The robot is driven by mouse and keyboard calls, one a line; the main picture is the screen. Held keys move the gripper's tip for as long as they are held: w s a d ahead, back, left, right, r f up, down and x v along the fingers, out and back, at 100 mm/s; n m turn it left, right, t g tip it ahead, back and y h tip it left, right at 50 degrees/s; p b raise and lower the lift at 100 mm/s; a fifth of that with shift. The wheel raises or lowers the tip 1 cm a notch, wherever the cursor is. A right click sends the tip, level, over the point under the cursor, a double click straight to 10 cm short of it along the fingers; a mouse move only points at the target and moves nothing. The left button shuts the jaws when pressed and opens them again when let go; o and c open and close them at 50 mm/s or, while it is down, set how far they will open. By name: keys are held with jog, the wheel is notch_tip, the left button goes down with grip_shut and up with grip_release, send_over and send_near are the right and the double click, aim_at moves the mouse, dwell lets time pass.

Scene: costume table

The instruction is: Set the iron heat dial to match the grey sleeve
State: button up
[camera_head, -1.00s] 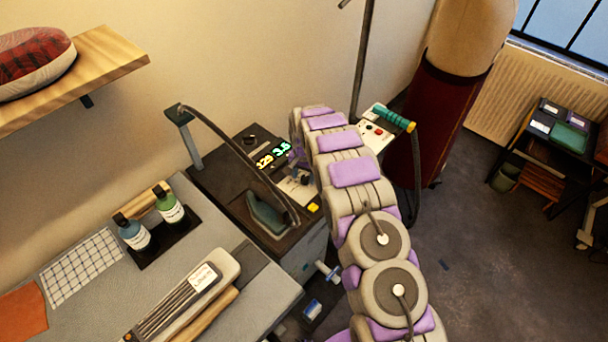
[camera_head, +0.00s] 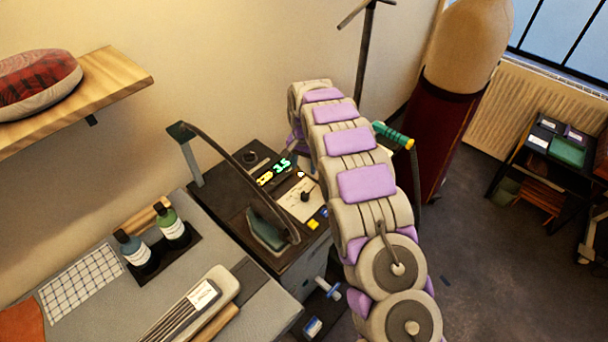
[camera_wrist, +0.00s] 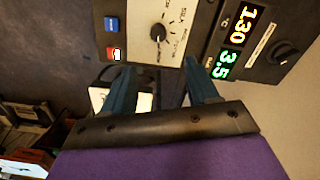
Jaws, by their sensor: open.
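The iron heat dial (camera_head: 305,196) is a small dark knob on a white printed plate, on top of the dark iron station. In the wrist view the dial (camera_wrist: 157,32) shows beyond my fingertips, between their lines, and the fingers are apart from it. The lettering is too small to read fully, so I cannot tell its setting. My gripper (camera_wrist: 157,68) is open and empty, with two dark blue fingers. In the head view my arm hides it. The iron (camera_head: 265,230) rests on the station. I cannot make out a distinct grey sleeve.
Glowing displays (camera_wrist: 236,40) read 130 and 3.5 beside a second black knob (camera_wrist: 285,52). Two bottles (camera_head: 172,229) stand on the grey-covered table (camera_head: 95,310). A wooden shelf (camera_head: 110,80) juts out above left.

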notch_tip(320, 180, up, 3)
jog(key=shift+f, duration=0.1)
dwell(0.6)
jog(key=s+d+r+n+b, duration=0.1)
jog(key=s+d+r, duration=0.6)
jog(key=s, duration=0.3)
jog(key=s+d+r+n+b, duration=0.1)
jog(key=s+d+r, duration=0.55)
jog(key=s, duration=0.35)
jog(key=s+d+f+n+g+b, duration=0.1)
jog(key=s+d, duration=0.2)
jog(key=s, duration=1.2)
jog(key=s+d+f+b, duration=0.1)
jog(key=s+d, duration=0.2)
jog(key=s, duration=1.2)
jog(key=shift+n+g+b, duration=0.3)
jog(key=shift+n+g, duration=0.1)
